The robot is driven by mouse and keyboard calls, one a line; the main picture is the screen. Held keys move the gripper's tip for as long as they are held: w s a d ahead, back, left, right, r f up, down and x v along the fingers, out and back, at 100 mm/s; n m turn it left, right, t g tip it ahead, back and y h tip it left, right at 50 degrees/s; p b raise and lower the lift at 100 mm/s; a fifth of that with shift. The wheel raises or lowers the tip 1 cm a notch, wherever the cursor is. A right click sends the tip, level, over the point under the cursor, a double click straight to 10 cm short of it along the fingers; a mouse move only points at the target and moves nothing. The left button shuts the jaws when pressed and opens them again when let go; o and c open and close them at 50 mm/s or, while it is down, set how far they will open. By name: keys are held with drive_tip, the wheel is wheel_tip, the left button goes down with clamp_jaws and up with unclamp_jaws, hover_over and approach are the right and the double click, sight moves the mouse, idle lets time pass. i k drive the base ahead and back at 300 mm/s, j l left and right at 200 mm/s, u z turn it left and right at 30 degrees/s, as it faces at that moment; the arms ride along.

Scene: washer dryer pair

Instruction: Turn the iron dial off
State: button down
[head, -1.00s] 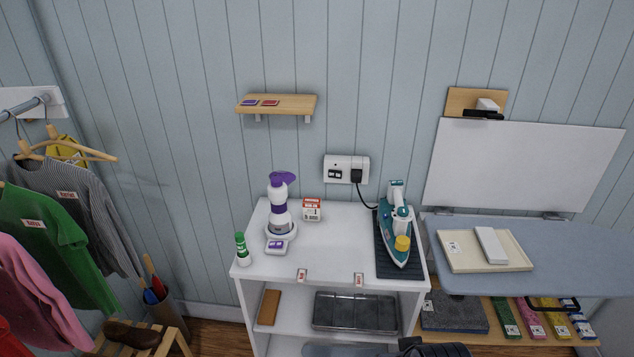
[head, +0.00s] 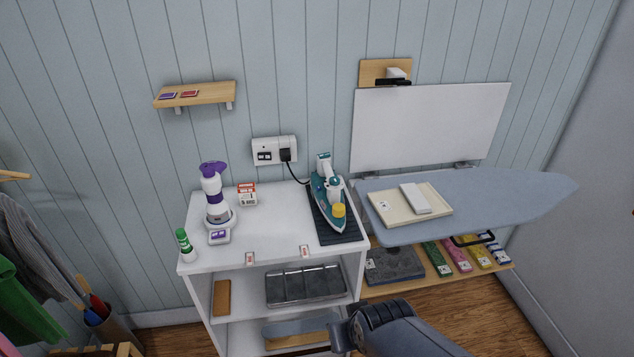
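A teal and white iron (head: 327,192) stands on a dark ribbed mat (head: 345,234) at the right side of the white shelf unit's top. A yellow dial (head: 339,210) shows on the iron's near end. The dial's setting is too small to read. A black cord runs from the iron to a plug in the wall socket (head: 274,150). Part of my arm shows at the bottom of the head view, below and in front of the shelf unit, apart from the iron. My gripper's fingers cannot be made out.
A purple and white bottle (head: 211,190), a small red and white box (head: 247,195) and a green-capped stick (head: 185,243) stand on the shelf unit's top (head: 275,235). An ironing board (head: 500,193) with a cream tray (head: 380,208) juts out at the right. The top's middle is clear.

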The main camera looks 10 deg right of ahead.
sight(334, 181)
drive_tip(key=i+l, duration=0.15)
drive_tip(key=i, duration=0.3)
drive_tip(key=i+l+z, duration=0.15)
drive_tip(key=i, duration=0.25)
